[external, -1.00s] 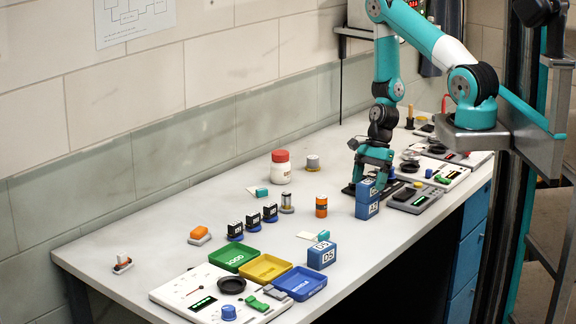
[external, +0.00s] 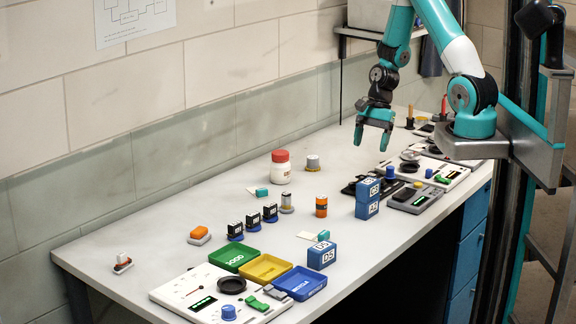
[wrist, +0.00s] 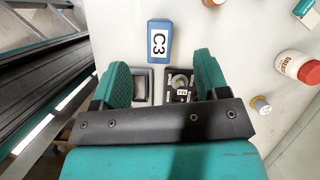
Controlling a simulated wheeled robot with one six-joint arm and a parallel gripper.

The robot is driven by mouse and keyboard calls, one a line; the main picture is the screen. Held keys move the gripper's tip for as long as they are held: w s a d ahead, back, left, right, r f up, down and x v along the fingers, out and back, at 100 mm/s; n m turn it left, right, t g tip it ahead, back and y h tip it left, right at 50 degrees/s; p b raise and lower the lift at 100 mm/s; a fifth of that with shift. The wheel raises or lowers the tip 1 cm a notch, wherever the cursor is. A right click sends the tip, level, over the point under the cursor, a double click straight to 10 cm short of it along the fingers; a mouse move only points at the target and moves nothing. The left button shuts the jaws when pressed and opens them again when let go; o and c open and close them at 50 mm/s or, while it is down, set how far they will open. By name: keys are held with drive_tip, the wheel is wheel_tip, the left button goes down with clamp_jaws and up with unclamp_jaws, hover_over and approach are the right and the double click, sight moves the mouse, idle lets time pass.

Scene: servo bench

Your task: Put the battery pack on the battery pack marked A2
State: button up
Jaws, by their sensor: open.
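A blue battery pack marked C3 (external: 367,189) sits on top of a blue battery pack marked A2 (external: 367,209), forming an upright stack near the bench's front edge. In the wrist view the C3 pack (wrist: 159,41) shows from above, beyond my fingertips; the A2 pack is hidden beneath it. Another blue pack, marked D5 (external: 322,256), stands apart further down the bench. My gripper (external: 372,141) is open and empty, raised well above the stack and touching nothing. Both spread fingers show in the wrist view (wrist: 163,75).
A grey device with a screen (external: 413,198) stands close beside the stack. An orange cylinder (external: 321,206) and a red-capped white jar (external: 281,167) stand to its left. Green, yellow and blue trays (external: 315,294) lie at the near end. The bench behind the jar is clear.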

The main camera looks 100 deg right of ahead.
drive_tip(key=w+a+r+n+g, duration=0.1)
drive_tip(key=w+a+r+n, duration=0.2)
drive_tip(key=a+r+n, duration=0.45)
drive_tip(key=w+a+r+n, duration=0.3)
drive_tip(key=a+r+n, duration=0.2)
drive_tip(key=a+n, duration=0.55)
drive_tip(key=s+a+r+n+g, duration=0.1)
drive_tip(key=s+a+r+n, duration=0.3)
drive_tip(key=s+a+n, duration=0.1)
drive_tip(key=s+a+r+n, duration=0.4)
drive_tip(key=s+a+n, duration=0.2)
drive_tip(key=a+n, duration=0.2)
drive_tip(key=a, duration=0.2)
drive_tip(key=shift+a+n+g+y, duration=0.3)
drive_tip(key=shift+g+y, duration=0.1)
